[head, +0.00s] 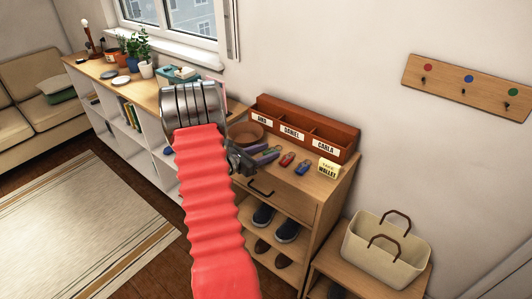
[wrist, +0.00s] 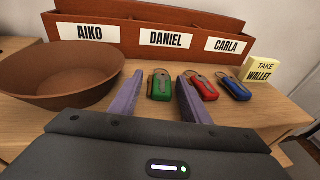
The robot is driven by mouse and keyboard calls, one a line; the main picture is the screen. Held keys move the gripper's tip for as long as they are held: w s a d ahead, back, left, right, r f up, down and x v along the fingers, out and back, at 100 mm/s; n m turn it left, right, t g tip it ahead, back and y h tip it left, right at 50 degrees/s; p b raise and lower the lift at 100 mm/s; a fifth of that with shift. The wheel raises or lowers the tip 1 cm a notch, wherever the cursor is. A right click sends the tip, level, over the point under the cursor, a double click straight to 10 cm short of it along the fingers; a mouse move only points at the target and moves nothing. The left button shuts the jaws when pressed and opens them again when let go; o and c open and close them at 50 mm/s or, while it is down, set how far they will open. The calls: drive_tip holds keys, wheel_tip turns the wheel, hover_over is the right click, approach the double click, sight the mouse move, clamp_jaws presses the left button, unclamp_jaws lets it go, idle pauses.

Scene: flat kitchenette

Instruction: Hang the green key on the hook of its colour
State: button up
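The green key (wrist: 160,86) lies on the cabinet top, with its ring towards the organiser. My gripper (wrist: 158,100) is open and empty. Its two purple fingers point at the green key, which shows in the gap between them. In the head view my gripper (head: 262,160) is low over the cabinet's front edge. The hook board (head: 450,87) is on the wall at the right. It has red, blue and green dots with a hook below each. The hook under the green dot (head: 507,105) is the rightmost and looks empty.
The red key (wrist: 203,88) and blue key (wrist: 236,89) lie right of the green one. A brown bowl (wrist: 65,76) is at the left. The named organiser (wrist: 147,20) stands behind. A yellow note (wrist: 262,70) is at the right. A cream basket (head: 385,252) stands on a lower unit.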

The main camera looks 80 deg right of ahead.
drive_tip(key=shift+o, duration=0.5)
drive_tip(key=v, duration=1.3)
drive_tip(key=shift+w+a, duration=0.3)
drive_tip(key=w+a+r+m+t+y, duration=0.25)
drive_tip(key=a+r+m, duration=0.2)
drive_tip(key=a, duration=0.65)
drive_tip(key=w+a+r+m+t+y, duration=0.25)
drive_tip(key=a+r, duration=0.35)
drive_tip(key=a, duration=0.4)
drive_tip(key=a+r+m+t+y, duration=0.1)
drive_tip(key=a+r+t+y, duration=0.1)
drive_tip(key=a, duration=0.9)
drive_tip(key=w+a+r+m+t+y, duration=0.1)
drive_tip(key=a+r+t+y, duration=0.2)
drive_tip(key=a, duration=0.8)
drive_tip(key=w+a+r+m+t+y, duration=0.1)
drive_tip(key=a+r+m+t+y, duration=0.1)
drive_tip(key=a, duration=0.8)
drive_tip(key=t+y, duration=0.1)
drive_tip(key=t, duration=0.1)
drive_tip(key=shift+a+r+t, duration=0.25)
drive_tip(key=shift+a+t, duration=0.05)
drive_tip(key=shift+a, duration=0.1)
